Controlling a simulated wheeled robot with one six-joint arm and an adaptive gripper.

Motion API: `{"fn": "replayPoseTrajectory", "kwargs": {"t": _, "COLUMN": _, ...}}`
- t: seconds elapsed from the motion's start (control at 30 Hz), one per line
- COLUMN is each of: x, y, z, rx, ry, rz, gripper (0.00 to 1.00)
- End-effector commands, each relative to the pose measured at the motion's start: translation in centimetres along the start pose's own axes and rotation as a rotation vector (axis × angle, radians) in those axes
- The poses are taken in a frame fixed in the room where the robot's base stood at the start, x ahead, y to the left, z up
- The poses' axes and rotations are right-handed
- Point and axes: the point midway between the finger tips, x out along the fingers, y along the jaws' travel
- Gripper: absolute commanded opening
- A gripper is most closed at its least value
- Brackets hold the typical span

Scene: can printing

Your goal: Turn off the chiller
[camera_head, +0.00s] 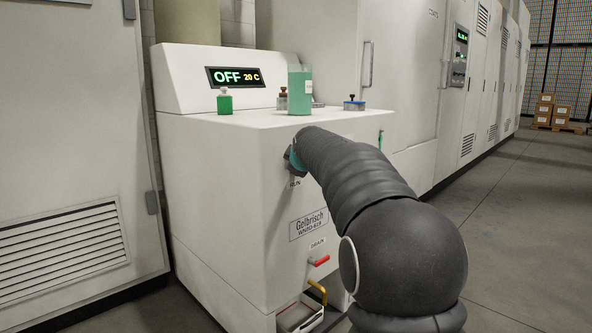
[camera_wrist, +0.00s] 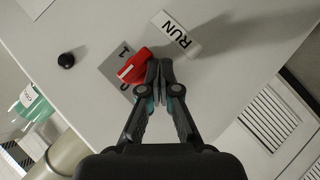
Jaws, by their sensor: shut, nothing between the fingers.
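The chiller (camera_head: 215,180) is a white cabinet in the head view. Its display (camera_head: 236,77) reads "OFF 20 C". In the wrist view a red rotary switch (camera_wrist: 131,67) sits on a grey plate marked with a 1 and a partly hidden second mark, beside a "RUN" label (camera_wrist: 177,36). My gripper (camera_wrist: 159,72) is shut and empty, its fingertips right beside the red switch; I cannot tell if they touch it. In the head view my arm hides the switch, and the RUN label (camera_head: 295,183) shows just below my gripper.
A red-handled drain valve (camera_head: 319,261) and a yellow handle (camera_head: 317,287) sit lower on the front. A green bottle (camera_head: 225,102), a larger green container (camera_head: 299,92) and a blue-based item (camera_head: 354,104) stand on top. Open floor lies to the right.

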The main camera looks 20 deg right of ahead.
Motion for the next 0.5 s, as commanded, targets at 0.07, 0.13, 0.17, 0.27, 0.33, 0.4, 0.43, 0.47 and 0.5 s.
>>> {"fn": "replayPoseTrajectory", "kwargs": {"t": 0.07, "x": 0.1, "y": 0.6, "z": 0.1, "rx": 0.001, "ry": 0.0, "rz": 0.004, "gripper": 0.0}}
{"fn": "replayPoseTrajectory", "kwargs": {"t": 0.13, "x": 0.2, "y": 1.0, "z": 0.3, "rx": 0.002, "ry": 0.0, "rz": 0.006, "gripper": 0.0}}
{"fn": "replayPoseTrajectory", "kwargs": {"t": 0.17, "x": 0.2, "y": 1.1, "z": 0.4, "rx": 0.002, "ry": -0.001, "rz": 0.006, "gripper": 0.0}}
{"fn": "replayPoseTrajectory", "kwargs": {"t": 0.27, "x": 0.4, "y": 1.4, "z": 0.6, "rx": 0.001, "ry": -0.002, "rz": 0.009, "gripper": 0.0}}
{"fn": "replayPoseTrajectory", "kwargs": {"t": 0.33, "x": 0.4, "y": 1.5, "z": 0.8, "rx": 0.001, "ry": -0.003, "rz": 0.011, "gripper": 0.0}}
{"fn": "replayPoseTrajectory", "kwargs": {"t": 0.4, "x": 0.4, "y": 1.6, "z": 0.9, "rx": 0.002, "ry": -0.005, "rz": 0.013, "gripper": 0.0}}
{"fn": "replayPoseTrajectory", "kwargs": {"t": 0.43, "x": 0.4, "y": 1.6, "z": 1.0, "rx": 0.002, "ry": -0.005, "rz": 0.013, "gripper": 0.0}}
{"fn": "replayPoseTrajectory", "kwargs": {"t": 0.47, "x": 0.4, "y": 1.6, "z": 1.0, "rx": 0.002, "ry": -0.006, "rz": 0.014, "gripper": 0.0}}
{"fn": "replayPoseTrajectory", "kwargs": {"t": 0.5, "x": 0.4, "y": 1.7, "z": 1.0, "rx": 0.002, "ry": -0.006, "rz": 0.014, "gripper": 0.0}}
